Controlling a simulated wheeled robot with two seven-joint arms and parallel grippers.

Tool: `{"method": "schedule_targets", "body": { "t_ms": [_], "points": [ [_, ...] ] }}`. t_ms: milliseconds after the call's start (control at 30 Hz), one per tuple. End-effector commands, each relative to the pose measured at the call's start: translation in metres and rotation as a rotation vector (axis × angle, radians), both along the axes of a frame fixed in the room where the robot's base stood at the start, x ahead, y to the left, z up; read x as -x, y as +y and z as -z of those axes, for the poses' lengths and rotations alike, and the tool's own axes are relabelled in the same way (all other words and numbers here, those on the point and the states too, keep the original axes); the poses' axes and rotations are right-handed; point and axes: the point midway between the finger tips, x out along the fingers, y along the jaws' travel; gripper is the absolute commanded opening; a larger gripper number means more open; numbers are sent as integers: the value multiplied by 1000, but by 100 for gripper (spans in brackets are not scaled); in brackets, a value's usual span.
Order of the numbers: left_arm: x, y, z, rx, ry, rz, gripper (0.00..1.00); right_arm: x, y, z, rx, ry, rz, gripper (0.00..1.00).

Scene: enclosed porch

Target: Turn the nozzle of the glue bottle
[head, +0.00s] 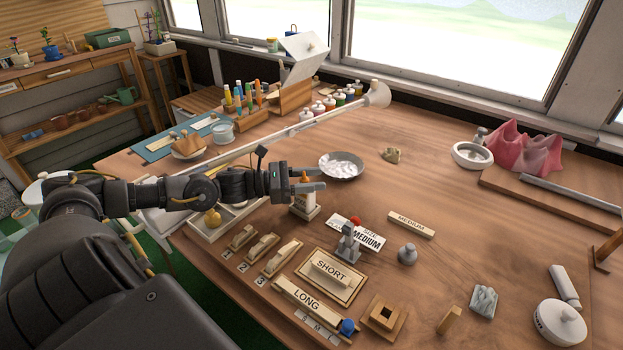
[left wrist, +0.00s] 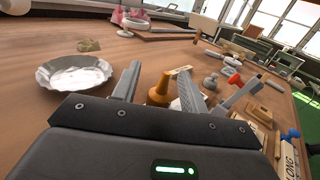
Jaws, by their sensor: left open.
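The glue bottle (head: 304,204) stands upright on the workbench, on a small base, pale in the head view. Its upper part is partly hidden by my left gripper (head: 316,180), which reaches in from the left at the height of the bottle's top. In the left wrist view the orange cone-shaped nozzle (left wrist: 160,91) shows between the two spread fingers of my left gripper (left wrist: 160,74). The gripper is open, and I see gaps between the nozzle and the fingers. The bottle's lower body is hidden there by the gripper housing. My right gripper is not in view.
A metal dish (head: 341,167) with white contents stands just behind the bottle. SHORT (head: 331,287) and LONG (head: 306,306) wooden blocks lie in front.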

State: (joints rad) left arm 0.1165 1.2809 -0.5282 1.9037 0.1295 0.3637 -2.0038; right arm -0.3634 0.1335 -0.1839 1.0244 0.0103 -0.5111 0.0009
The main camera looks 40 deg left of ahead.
Motion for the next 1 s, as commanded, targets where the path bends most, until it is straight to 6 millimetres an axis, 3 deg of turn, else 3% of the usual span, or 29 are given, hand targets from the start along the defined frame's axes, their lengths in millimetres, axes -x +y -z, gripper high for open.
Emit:
{"method": "schedule_targets", "body": {
  "t_ms": [33,333,667,1000],
  "points": [
    [0,0,0,0,0,0,39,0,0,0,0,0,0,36],
    [0,0,0,0,0,0,0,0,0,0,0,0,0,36],
    [0,1,0,0,1,-46,0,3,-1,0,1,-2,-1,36],
    [-2,3,-1,5,3,-283,0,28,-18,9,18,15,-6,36]
  ]
}}
